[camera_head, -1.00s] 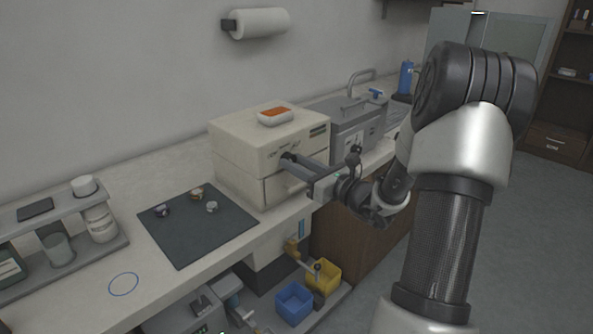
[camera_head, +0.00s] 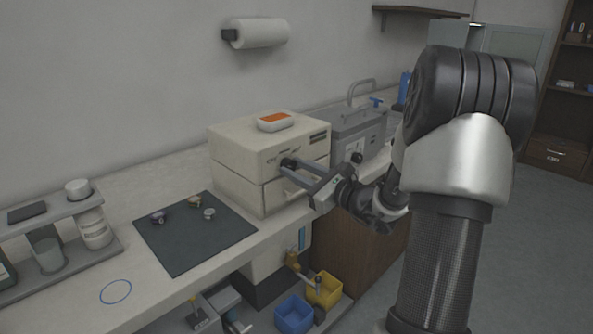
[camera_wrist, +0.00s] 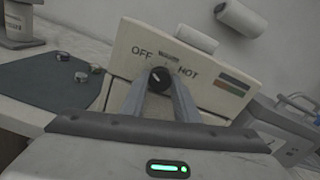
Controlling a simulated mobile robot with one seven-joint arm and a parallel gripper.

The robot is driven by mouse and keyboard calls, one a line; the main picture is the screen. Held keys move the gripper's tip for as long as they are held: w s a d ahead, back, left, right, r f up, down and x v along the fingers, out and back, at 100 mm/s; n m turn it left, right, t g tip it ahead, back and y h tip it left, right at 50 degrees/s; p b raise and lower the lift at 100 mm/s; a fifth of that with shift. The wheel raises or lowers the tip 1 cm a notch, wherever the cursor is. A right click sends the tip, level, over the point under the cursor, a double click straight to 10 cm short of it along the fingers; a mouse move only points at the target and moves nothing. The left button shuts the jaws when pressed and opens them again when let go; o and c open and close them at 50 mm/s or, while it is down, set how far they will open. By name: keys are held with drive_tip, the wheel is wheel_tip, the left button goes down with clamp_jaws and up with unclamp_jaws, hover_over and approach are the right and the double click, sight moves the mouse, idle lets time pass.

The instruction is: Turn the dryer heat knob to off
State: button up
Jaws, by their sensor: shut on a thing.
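The dryer (camera_head: 240,146) is a cream box on the counter. Its front panel, tilted in the wrist view (camera_wrist: 205,95), reads OFF at left, a small blurred label in the middle and HOT at right. The dark round heat knob (camera_wrist: 159,78) sits below the labels, with a small pale mark near its upper left; its exact setting is hard to tell. My gripper (camera_head: 290,167) reaches the panel from the right. Its two fingers, also seen in the wrist view (camera_wrist: 158,88), are shut on the knob's sides. In the head view the fingers largely hide the knob.
An orange-and-white object (camera_head: 273,122) lies on the dryer. A grey machine (camera_head: 357,133) stands right behind it. A dark mat (camera_head: 190,245) with several small pieces lies to the left. Blue (camera_head: 294,313) and yellow (camera_head: 325,290) bins sit below the counter.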

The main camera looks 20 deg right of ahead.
drive_tip(key=o, duration=1.1)
drive_tip(key=p+v, duration=0.2)
drive_tip(key=v, duration=1.5)
drive_tip(key=shift+s+d, duration=0.1)
drive_tip(key=shift+s, duration=0.15)
